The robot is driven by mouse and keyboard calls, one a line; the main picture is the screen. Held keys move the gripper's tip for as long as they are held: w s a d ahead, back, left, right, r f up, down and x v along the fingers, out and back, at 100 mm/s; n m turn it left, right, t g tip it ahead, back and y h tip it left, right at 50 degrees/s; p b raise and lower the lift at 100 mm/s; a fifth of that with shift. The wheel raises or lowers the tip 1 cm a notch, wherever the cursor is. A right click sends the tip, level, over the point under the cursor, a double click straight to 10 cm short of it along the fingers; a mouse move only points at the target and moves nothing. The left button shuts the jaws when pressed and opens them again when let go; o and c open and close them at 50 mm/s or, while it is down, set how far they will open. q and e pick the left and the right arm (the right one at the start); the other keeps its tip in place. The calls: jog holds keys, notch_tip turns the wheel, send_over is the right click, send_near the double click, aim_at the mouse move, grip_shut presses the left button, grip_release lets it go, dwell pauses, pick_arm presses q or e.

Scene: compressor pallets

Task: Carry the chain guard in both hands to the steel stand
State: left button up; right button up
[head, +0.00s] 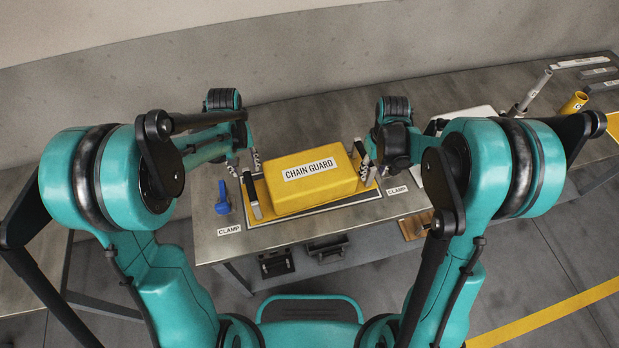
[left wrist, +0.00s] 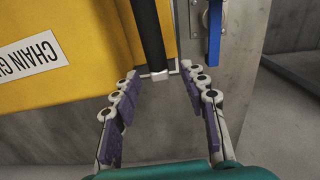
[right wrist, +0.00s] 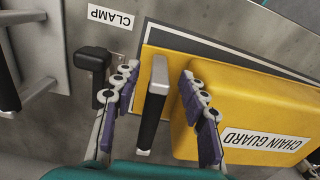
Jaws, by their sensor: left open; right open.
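The chain guard (head: 310,178) is a yellow labelled box with a dark-gripped bar handle at each end, lying on a steel bench. My left gripper (head: 246,168) is open at its left end; in the left wrist view the left handle (left wrist: 150,35) shows between and just beyond the fingertips (left wrist: 159,76). My right gripper (head: 367,166) is open at its right end; in the right wrist view the right handle (right wrist: 152,105) lies between the open fingers (right wrist: 158,76). Neither gripper is closed on a handle. I cannot tell which surface is the steel stand.
A blue-handled clamp (head: 222,200) stands left of the guard. A black clamp (right wrist: 96,62) is close to my right gripper's fingers. A yellow cup (head: 574,103) and a grey rod (head: 535,90) stand at the far right. Grey metal (head: 25,230) shows at lower left.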

aim_at(368, 186)
pick_arm(q)
notch_tip(368, 186, down, 5)
jog(key=shift+r, duration=0.1)
pick_arm(e)
notch_tip(368, 186, down, 5)
jog(key=shift+r, duration=0.1)
pick_arm(q)
grip_shut()
pick_arm(e)
grip_shut()
